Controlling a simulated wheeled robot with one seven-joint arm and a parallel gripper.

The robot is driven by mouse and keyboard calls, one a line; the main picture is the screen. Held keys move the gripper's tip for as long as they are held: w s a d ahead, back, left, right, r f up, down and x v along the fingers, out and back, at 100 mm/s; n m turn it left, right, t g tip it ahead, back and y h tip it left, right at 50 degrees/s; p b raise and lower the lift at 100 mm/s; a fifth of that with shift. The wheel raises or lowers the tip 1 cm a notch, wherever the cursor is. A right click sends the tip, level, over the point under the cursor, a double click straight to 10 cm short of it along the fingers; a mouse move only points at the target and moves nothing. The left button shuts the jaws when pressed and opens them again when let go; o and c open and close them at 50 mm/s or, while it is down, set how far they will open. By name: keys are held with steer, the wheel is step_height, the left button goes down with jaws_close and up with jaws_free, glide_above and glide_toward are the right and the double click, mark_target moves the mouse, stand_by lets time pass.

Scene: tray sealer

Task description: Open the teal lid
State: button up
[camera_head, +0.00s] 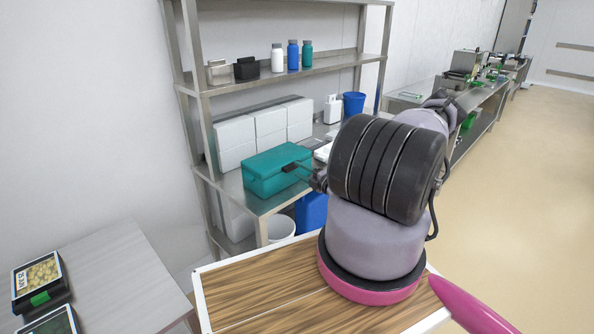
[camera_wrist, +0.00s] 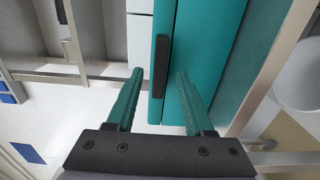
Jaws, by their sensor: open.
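The teal lid (camera_head: 272,158) is shut on top of a teal box (camera_head: 264,187) on the steel shelf. In the wrist view, its teal surface (camera_wrist: 210,40) fills the middle, with a dark upright bar like a handle (camera_wrist: 161,65) on it. My gripper (camera_wrist: 159,72) is open and empty, its two teal fingers on either side of the lower part of this bar. I cannot tell whether they touch it. In the head view, my dark gripper end lies at the box's right side, largely hidden by my arm.
White boxes (camera_head: 268,132) stand behind the teal box. A rack shelf (camera_head: 335,62) with bottles is above it. A white bucket (camera_head: 281,229) and a blue container (camera_head: 311,212) are below. A wood-topped surface (camera_head: 262,292) lies in front. Open floor is at the right.

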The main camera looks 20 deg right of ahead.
steer(key=shift+x, duration=1)
steer(key=shift+c, duration=0.3)
jaws_close()
stand_by(0.5)
